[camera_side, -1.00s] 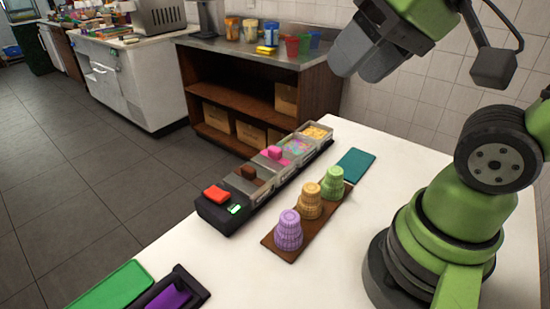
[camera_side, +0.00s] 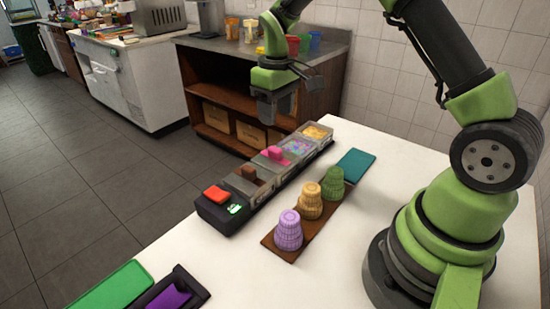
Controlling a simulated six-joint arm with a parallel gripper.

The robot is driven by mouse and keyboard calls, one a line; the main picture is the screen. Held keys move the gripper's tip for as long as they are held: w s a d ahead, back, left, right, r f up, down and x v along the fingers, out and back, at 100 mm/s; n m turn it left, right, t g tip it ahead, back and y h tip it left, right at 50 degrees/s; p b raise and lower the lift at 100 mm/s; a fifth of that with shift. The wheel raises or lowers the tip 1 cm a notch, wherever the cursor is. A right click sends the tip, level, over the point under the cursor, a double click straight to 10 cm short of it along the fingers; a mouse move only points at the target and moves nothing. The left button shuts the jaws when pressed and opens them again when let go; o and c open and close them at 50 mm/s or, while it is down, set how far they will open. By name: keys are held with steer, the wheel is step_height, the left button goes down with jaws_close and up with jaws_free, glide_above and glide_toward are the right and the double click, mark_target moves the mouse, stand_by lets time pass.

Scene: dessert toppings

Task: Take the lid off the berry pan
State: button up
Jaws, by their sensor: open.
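A dark topping rail (camera_side: 216,214) runs diagonally along the far left edge of the white table, with several pans in it. One pan has a lid with a pink handle (camera_side: 274,153); this looks like the berry pan, though its contents are hidden. The pan nearer the camera has a lid with a brown handle (camera_side: 249,173). My gripper (camera_side: 274,118) hangs fingers-down above and beyond the rail, open and empty. In the picture it is just above the pink handle, apart from it.
Purple (camera_side: 288,231), orange (camera_side: 309,203) and green (camera_side: 332,185) cup stacks stand on a brown board. A teal mat (camera_side: 356,164) lies behind.

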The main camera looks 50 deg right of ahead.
mark_target(275, 149)
step_height(275, 149, down, 10)
steer(key=shift+w+r, duration=0.15)
stand_by(0.3)
jaws_close()
